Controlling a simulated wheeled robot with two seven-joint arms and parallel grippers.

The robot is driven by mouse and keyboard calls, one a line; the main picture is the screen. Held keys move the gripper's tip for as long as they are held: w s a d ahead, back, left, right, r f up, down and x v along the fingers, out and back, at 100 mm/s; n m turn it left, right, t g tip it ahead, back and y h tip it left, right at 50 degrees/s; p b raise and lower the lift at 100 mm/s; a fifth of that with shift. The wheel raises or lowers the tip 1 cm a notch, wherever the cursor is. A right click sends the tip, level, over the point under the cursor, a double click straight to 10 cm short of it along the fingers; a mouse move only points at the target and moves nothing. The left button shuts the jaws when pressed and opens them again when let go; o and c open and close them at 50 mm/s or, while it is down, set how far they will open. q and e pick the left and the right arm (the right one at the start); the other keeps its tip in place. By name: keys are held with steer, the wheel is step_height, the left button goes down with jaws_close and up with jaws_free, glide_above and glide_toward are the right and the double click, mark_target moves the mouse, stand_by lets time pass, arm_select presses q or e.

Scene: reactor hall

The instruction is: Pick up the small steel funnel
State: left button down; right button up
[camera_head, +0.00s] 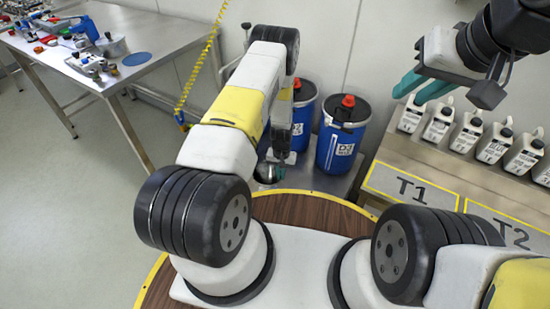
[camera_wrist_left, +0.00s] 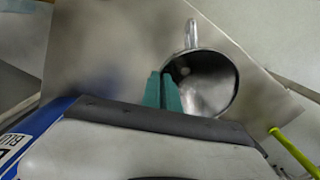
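The small steel funnel (camera_wrist_left: 213,92) shows in the left wrist view with its wide mouth toward the camera and a tab at its rim. It rests on or just above a grey metal surface; I cannot tell which. My left gripper (camera_wrist_left: 161,76) has its teal fingers close together at the funnel's left rim, seemingly pinching the wall. In the head view my left gripper (camera_head: 268,174) is low beyond the arm, and the funnel is mostly hidden there. My right gripper (camera_head: 407,97) is raised at the right, its teal fingers apart and empty.
Two blue drums (camera_head: 340,135) stand right beside my left gripper. Several white bottles (camera_head: 467,133) line a bench (camera_head: 395,160) marked T1 and T2 at the right. A steel table (camera_head: 150,35) with tools stands at the back left. The floor at the left is clear.

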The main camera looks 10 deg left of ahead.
arm_select(q)
steer(key=shift+r, duration=0.1)
steer(key=shift+r, duration=1.65)
steer(key=s+a, duration=0.2)
steer(key=s, duration=0.5)
steer(key=s+a+r, duration=0.1)
steer(key=s+a, duration=0.2)
steer(key=s, duration=0.5)
steer(key=shift+a+r, duration=0.15)
steer(key=shift+r, duration=0.1)
